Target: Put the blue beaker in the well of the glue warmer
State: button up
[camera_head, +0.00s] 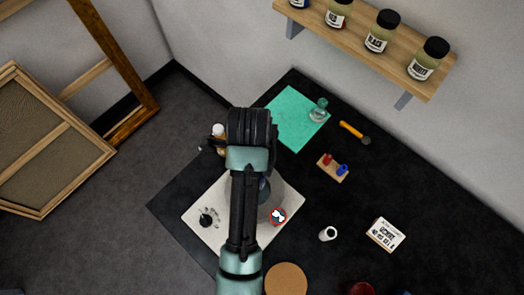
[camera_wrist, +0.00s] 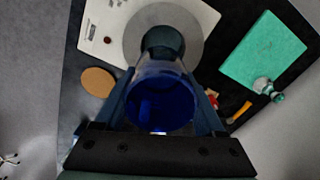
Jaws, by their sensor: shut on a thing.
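The blue beaker (camera_wrist: 160,100) is between the two fingers of my gripper (camera_wrist: 164,112) in the wrist view, its open mouth toward the camera. My gripper is shut on it. Beyond it lies the glue warmer, a pale slab (camera_wrist: 105,22) with a grey disc and a dark round piece (camera_wrist: 163,40) at the disc's middle, which the beaker partly overlaps. I cannot tell whether beaker and dark piece touch.
A green mat (camera_head: 290,115) with a glass jar (camera_head: 318,110) lies behind. A cork disc (camera_head: 286,279) lies in front. A shelf (camera_head: 425,80) overhangs.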

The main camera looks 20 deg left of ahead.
jog(key=shift+w+f, duration=0.1)
jog(key=shift+w, duration=0.25)
jog(key=f, duration=0.2)
jog(key=f+p, duration=0.1)
jog(key=f, duration=0.1)
jog(key=shift+s+f, duration=0.2)
jog(key=shift+f, duration=0.15)
notch_tip(320, 180, down, 5)
jog(key=shift+w+p, duration=0.1)
jog(key=shift+p, duration=0.45)
jog(key=shift+f, duration=0.35)
jog(key=shift+f+b, duration=0.3)
